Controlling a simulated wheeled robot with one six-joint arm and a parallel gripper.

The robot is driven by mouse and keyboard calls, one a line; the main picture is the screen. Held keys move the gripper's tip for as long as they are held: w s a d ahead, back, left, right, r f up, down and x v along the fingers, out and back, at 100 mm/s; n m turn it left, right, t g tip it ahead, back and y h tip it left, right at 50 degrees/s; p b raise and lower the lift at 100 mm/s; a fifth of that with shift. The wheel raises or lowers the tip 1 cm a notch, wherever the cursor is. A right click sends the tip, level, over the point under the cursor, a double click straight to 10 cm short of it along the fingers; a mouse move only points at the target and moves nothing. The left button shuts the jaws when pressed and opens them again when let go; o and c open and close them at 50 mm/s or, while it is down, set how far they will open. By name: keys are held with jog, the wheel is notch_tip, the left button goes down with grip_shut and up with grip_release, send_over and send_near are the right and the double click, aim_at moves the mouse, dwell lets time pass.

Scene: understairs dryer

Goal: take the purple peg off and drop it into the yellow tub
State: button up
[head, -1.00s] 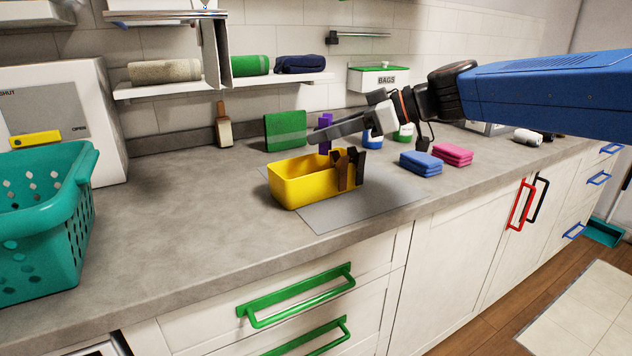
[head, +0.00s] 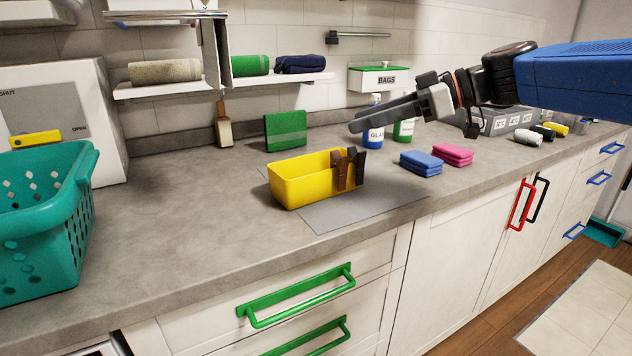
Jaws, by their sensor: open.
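The yellow tub (head: 292,187) stands on the counter, partly on a grey mat (head: 318,214). Several brown pegs (head: 342,172) are clipped upright at its right end. No purple peg shows; the tub's front wall hides most of its inside, so I cannot tell whether the peg lies in it. My gripper (head: 354,121) is open and empty, in the air above and to the right of the tub, in front of the spray bottles.
Blue sponges (head: 421,163) and pink sponges (head: 453,155) lie right of the tub. A blue bottle (head: 373,138) and a green bottle (head: 404,131) stand behind. A teal basket (head: 40,225) is at left. The counter between basket and tub is clear.

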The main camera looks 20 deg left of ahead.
jog(key=v, duration=0.8)
jog(key=shift+d, duration=0.2)
jog(key=s+d+f+m+t+h, duration=0.2)
jog(key=s+d+f+m+h, duration=0.2)
jog(key=d+f, duration=0.7)
jog(key=s+d+f+m+t+h, duration=0.2)
jog(key=s+d+f+m+h, duration=0.3)
jog(key=s+d+f+m, duration=0.3)
jog(key=s+d+f+m+t+h, duration=0.1)
jog(key=s+d+f+m+h, duration=0.3)
jog(key=s+d+f, duration=0.6)
jog(key=d+f+m, duration=0.2)
jog(key=d+f, duration=0.2)
jog(key=f, duration=0.1)
jog(key=shift+s+d+f+m+t, duration=0.15)
jog(key=shift+s+d+m+t, duration=0.1)
jog(key=shift+d+m+t, duration=0.15)
